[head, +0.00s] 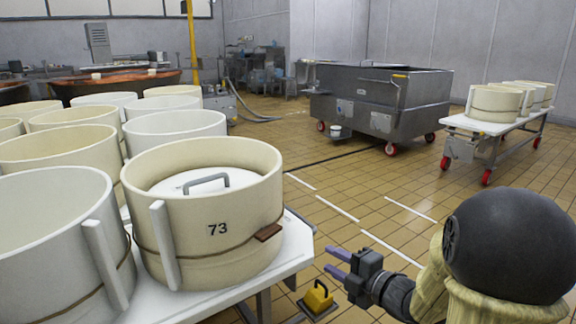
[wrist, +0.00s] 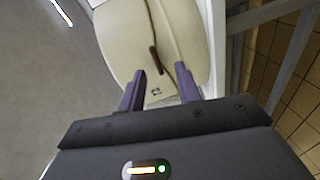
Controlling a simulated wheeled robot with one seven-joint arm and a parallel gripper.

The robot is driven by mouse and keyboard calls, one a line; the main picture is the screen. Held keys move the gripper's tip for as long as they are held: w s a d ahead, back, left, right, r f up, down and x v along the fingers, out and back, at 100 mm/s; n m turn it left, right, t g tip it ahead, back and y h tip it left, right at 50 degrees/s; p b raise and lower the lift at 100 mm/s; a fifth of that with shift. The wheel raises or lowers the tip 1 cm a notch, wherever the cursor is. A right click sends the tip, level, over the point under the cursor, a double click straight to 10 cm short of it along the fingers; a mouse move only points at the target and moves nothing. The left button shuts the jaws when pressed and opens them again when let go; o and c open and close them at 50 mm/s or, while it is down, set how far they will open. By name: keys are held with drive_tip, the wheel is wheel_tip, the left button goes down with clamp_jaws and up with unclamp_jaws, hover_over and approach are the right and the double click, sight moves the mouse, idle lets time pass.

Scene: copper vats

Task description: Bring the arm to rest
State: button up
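My gripper (head: 340,263) is at the lower middle of the head view, out in the air to the right of the white table's edge. Its two purple fingers are apart with nothing between them; the wrist view (wrist: 160,82) also shows them spread. The nearest cheese mould, marked 73 (head: 215,232), stands on the white table (head: 270,278) with a handled lid (head: 205,181) inside it. In the wrist view the mould (wrist: 140,40) lies beyond the fingertips, with its brown tab between them in the picture. The gripper appears apart from it.
Several other round moulds (head: 60,205) crowd the table at left. A yellow object (head: 318,297) is low down below my gripper. A grey wheeled vat (head: 385,105) and a trolley with moulds (head: 500,123) stand farther back. The tiled floor between (head: 350,190) is clear.

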drive_tip(key=s+d+m+g+h+p, duration=0.3)
drive_tip(key=d+m+h+p, duration=0.3)
drive_tip(key=m+h, duration=0.6)
drive_tip(key=s+a+m+g+y+p, duration=0.25)
drive_tip(key=s+m+g+p, duration=0.35)
drive_tip(key=s+m, duration=0.7)
wheel_tip(320, 180, up, 37)
drive_tip(key=g+p, duration=0.1)
drive_tip(key=p, duration=3.5)
drive_tip(key=shift+s+n+h, duration=0.3)
drive_tip(key=shift+s+h, duration=0.1)
drive_tip(key=shift+h, duration=0.05)
drive_tip(key=shift+f, duration=0.1)
